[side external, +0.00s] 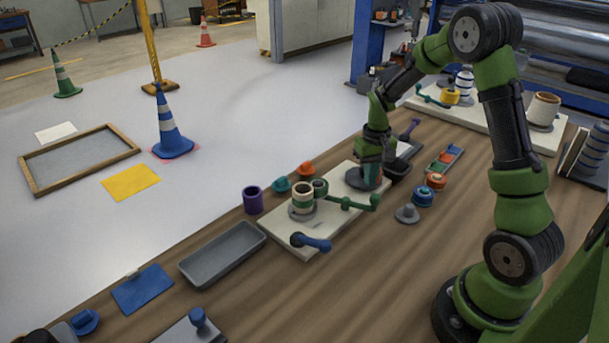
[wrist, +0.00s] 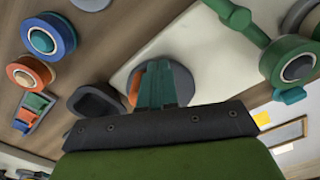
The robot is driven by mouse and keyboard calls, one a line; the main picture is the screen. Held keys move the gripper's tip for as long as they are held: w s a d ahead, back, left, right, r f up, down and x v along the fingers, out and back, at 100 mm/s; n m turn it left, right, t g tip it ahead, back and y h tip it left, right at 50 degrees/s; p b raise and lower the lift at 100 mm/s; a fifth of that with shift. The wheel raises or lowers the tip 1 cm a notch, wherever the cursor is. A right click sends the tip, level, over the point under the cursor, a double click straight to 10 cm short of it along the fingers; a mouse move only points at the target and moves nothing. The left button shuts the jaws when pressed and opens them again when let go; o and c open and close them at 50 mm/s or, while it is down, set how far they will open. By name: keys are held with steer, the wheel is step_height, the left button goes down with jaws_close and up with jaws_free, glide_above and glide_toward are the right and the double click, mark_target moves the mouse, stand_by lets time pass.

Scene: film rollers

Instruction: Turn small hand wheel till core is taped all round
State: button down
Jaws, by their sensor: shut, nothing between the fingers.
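I cannot tell how far round the tape goes. A green roller (side external: 320,188) stands against it and also shows in the wrist view (wrist: 292,62). A green crank arm (side external: 345,203) with a knob lies beside them; part of it shows in the wrist view (wrist: 238,18). I cannot tell which part is the small hand wheel. My gripper (side external: 368,178) is shut and empty above a grey disc (wrist: 182,78) at the board's far end, apart from the crank.
A blue-handled lever (side external: 312,242) is at the board's near end. A grey tray (side external: 222,254) lies left of the board. Blue and orange rolls (side external: 423,197) and a grey knobbed piece (side external: 407,213) stand right of it.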

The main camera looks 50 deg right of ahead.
steer(key=shift+d, duration=0.1)
steer(key=shift+s+d, duration=0.4)
steer(key=shift+d, duration=0.35)
steer(key=shift+s+d, duration=0.1)
steer(key=shift+d, duration=0.85)
